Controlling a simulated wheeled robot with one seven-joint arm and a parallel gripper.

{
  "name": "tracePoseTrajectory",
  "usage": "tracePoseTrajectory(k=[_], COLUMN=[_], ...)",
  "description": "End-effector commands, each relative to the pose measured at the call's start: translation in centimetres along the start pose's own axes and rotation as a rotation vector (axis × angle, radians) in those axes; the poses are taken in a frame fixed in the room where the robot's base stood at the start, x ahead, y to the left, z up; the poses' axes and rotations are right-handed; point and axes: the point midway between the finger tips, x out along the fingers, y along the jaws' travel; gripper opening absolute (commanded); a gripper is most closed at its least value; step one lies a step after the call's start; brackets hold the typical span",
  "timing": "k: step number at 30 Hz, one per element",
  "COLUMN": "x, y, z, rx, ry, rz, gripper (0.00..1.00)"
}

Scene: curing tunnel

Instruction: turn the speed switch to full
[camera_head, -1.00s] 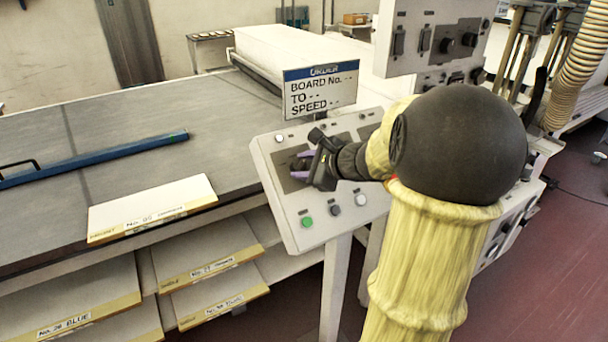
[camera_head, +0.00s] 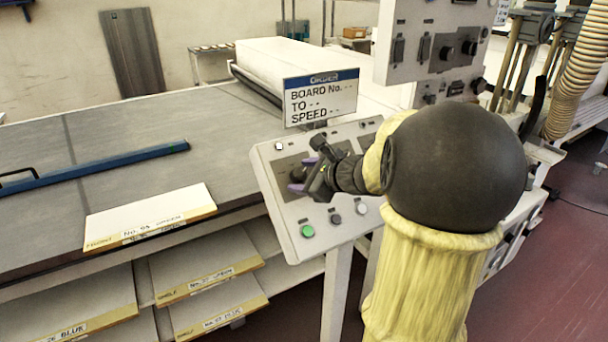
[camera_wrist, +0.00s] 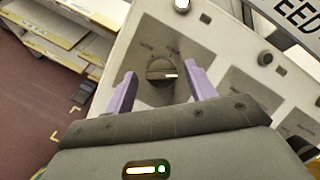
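The speed switch is most likely the dark round knob (camera_wrist: 161,72) with a pale pointer line, seen on a dark plate of the control panel in the wrist view. Its plate labels are too blurred to read. My gripper (camera_wrist: 160,88) is open, with one purple finger on each side of the knob and a visible gap to it. In the head view my gripper (camera_head: 303,180) is over the left part of the sloped control panel (camera_head: 283,217), and it hides the knob there.
A sign (camera_head: 320,98) reading "BOARD No., TO, SPEED" stands behind the panel. A green button (camera_head: 307,231) and other buttons line the panel's front edge. A white board (camera_head: 150,217) lies on the grey table (camera_head: 120,150) at left. A switch cabinet (camera_head: 435,45) rises behind.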

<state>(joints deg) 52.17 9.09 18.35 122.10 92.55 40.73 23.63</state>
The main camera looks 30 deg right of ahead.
Motion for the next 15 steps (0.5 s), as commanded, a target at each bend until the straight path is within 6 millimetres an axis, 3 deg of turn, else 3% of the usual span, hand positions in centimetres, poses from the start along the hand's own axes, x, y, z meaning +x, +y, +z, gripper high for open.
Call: tracePoseTrajectory(k=[8,15], x=[-0.2,-2.9], y=[-0.1,-0.2], z=[0.2,0.3], rx=[-0.002,-0.004], ry=[-0.002,-0.002], rz=[-0.003,-0.005], gripper=[0.55,0.55])
